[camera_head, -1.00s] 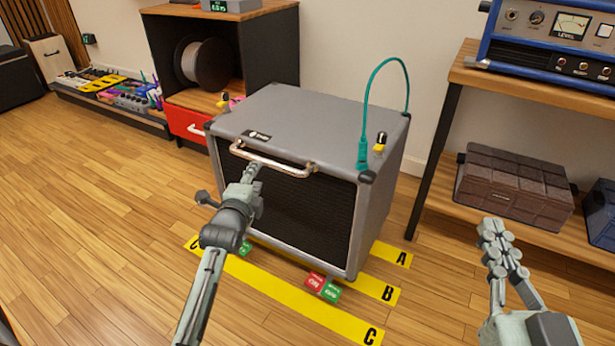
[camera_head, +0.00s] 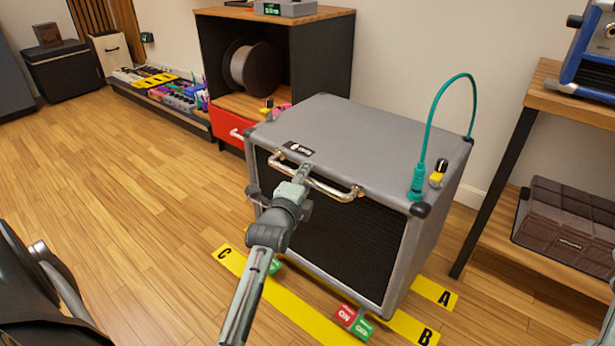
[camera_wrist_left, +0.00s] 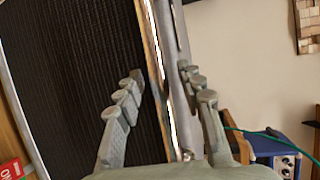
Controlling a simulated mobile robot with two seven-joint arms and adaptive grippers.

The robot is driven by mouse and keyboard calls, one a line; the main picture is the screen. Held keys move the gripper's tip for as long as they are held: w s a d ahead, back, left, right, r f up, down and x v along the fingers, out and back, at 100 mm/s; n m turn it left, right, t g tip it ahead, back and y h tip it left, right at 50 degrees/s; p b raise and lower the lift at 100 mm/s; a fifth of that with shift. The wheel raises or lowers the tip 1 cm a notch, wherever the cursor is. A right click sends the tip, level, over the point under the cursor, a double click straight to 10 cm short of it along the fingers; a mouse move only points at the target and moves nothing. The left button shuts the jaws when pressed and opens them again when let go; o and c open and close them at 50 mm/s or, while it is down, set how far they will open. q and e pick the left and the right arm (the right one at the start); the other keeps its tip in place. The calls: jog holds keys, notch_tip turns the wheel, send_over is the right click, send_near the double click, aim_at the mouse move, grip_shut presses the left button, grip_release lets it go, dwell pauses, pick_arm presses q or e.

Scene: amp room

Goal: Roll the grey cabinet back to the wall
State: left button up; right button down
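The grey cabinet (camera_head: 350,125), with a black grille front, stands on the wood floor over yellow strips marked A (camera_head: 444,298), B (camera_head: 426,337) and C (camera_head: 226,253). Its metal handle (camera_head: 335,190) runs along the top front edge. My left gripper (camera_head: 303,174) is at the handle's left part. In the left wrist view its fingers (camera_wrist_left: 162,85) are apart, one on each side of the handle bar (camera_wrist_left: 165,60), with a gap on the grille side. Red and green ON/OFF pedals (camera_head: 354,321) show at the cabinet's bottom front. My right gripper is out of view.
A teal cable (camera_head: 432,125) arches up from the cabinet's top. A black-sided shelf (camera_head: 320,60) with a red drawer (camera_head: 230,131) stands behind left. A wooden rack (camera_head: 550,95) stands at right. The wall (camera_head: 440,50) is behind.

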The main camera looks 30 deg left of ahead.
pick_arm(q)
grip_shut()
dwell(0.3)
dwell(0.3)
